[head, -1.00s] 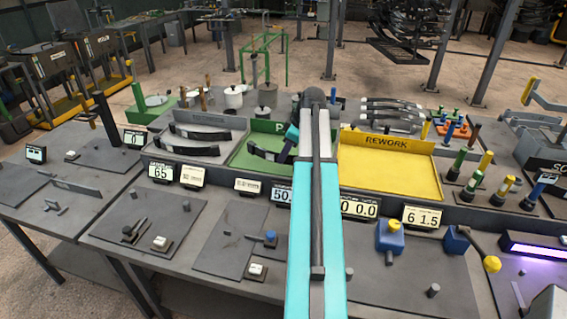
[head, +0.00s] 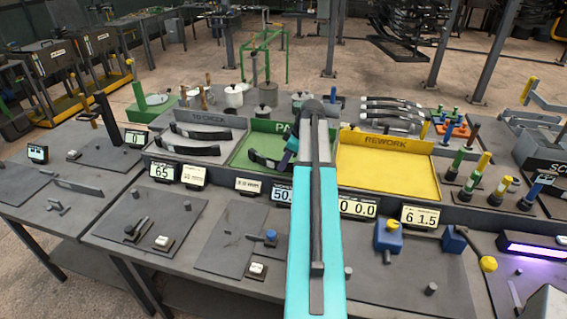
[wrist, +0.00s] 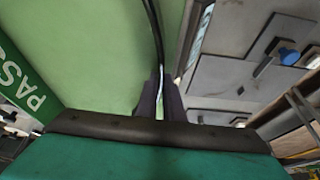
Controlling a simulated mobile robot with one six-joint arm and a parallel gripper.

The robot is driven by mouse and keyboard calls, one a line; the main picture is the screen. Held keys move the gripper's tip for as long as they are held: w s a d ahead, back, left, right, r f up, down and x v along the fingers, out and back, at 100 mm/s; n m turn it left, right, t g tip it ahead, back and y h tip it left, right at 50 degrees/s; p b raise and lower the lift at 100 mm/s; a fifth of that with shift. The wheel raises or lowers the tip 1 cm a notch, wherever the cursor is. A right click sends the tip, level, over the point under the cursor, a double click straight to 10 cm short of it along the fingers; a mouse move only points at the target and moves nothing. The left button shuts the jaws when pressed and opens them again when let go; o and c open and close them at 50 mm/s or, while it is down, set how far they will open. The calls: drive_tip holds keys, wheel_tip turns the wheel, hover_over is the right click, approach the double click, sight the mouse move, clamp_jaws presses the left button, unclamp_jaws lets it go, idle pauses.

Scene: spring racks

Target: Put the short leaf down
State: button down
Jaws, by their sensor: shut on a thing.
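The short leaf (head: 262,159) is a dark curved strip with a pale end, in the green PASS tray (head: 240,163). My gripper (head: 286,160) is shut on it near its right end, low over the tray. In the wrist view the fingers (wrist: 160,97) pinch the leaf (wrist: 154,32), seen edge-on as a thin dark line above the green tray floor. I cannot tell whether the leaf touches the floor. My arm hides the right part of the tray.
The grey TO CHECK tray (head: 205,157) on the left holds two dark leaves (head: 200,131). The yellow REWORK tray (head: 385,175) on the right is empty where visible. More leaves (head: 390,110) sit behind it. Displays such as the 61.5 readout (head: 420,217) line the front.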

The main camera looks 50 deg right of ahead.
drive_tip(key=c, duration=1.9)
unclamp_jaws()
drive_tip(key=shift+f, duration=0.1)
drive_tip(key=shift+r, duration=0.2)
drive_tip(key=b+v, duration=0.3)
drive_tip(key=v, duration=0.9)
